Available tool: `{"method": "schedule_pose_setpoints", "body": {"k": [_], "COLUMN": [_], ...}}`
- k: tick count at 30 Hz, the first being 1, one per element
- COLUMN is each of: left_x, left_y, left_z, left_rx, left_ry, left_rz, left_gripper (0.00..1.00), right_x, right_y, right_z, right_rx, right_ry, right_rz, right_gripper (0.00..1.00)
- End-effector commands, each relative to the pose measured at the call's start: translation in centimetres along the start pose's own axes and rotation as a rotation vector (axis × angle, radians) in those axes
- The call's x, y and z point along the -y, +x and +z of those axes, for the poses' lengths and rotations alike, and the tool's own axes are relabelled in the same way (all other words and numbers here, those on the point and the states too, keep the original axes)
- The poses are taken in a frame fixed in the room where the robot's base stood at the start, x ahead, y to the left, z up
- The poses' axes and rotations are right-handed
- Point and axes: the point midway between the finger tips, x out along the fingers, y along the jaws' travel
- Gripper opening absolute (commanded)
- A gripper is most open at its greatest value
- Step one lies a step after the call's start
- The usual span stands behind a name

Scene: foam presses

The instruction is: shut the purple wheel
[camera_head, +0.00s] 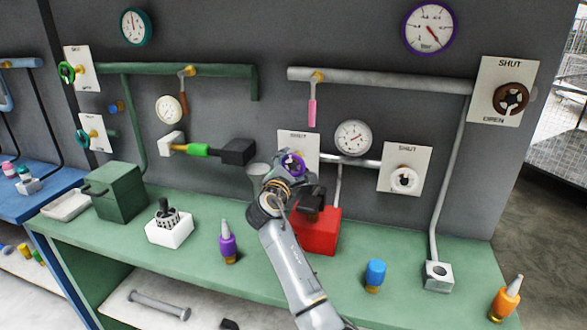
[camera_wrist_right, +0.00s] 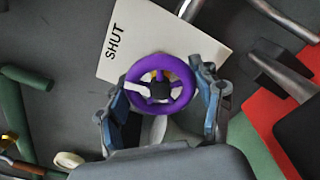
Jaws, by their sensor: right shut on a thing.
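The purple wheel (camera_head: 292,164) is on a white plate (camera_head: 299,142) marked SHUT, low on the grey wall. In the head view my right arm hides most of the wheel. In the right wrist view the purple wheel (camera_wrist_right: 160,84) shows whole, with a white mark on one spoke and a dark hub. My right gripper (camera_wrist_right: 162,98) has one finger on each side of the wheel's rim and is shut on it. It also shows in the head view (camera_head: 293,176). My left gripper is not in view.
A red box (camera_head: 318,232) stands on the green bench just right of my right gripper. A purple-bodied bottle (camera_head: 228,244) and a blue-capped one (camera_head: 375,274) stand nearby. A white wheel (camera_head: 403,179) and a brown wheel (camera_head: 511,98) are on the wall to the right.

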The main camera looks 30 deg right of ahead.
Motion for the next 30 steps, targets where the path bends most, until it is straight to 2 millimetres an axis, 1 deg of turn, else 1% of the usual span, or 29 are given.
{"method": "schedule_pose_setpoints", "body": {"k": [1, 6, 12, 28, 29, 30], "left_x": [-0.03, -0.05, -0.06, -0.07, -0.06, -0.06], "left_y": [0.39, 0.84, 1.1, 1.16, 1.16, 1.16], "left_z": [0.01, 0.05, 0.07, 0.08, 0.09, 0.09], "left_rx": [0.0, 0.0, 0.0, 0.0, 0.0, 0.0], "left_ry": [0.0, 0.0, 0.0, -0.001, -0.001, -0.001], "left_rz": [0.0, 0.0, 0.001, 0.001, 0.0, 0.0], "left_gripper": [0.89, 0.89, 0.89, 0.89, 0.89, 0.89], "right_x": [0.14, 0.07, 0.0, -0.07, -0.07, -0.07], "right_y": [0.02, 0.02, 0.01, 0.01, 0.01, 0.01], "right_z": [-0.09, -0.05, 0.01, 0.06, 0.06, 0.06], "right_rx": [0.001, 0.0, 0.0, 0.0, -0.001, 0.0], "right_ry": [0.033, 0.12, 0.181, 0.205, 0.205, 0.205], "right_rz": [0.0, 0.0, 0.001, 0.001, 0.001, 0.001], "right_gripper": [0.34, 0.34, 0.34, 0.34, 0.69, 0.78]}}
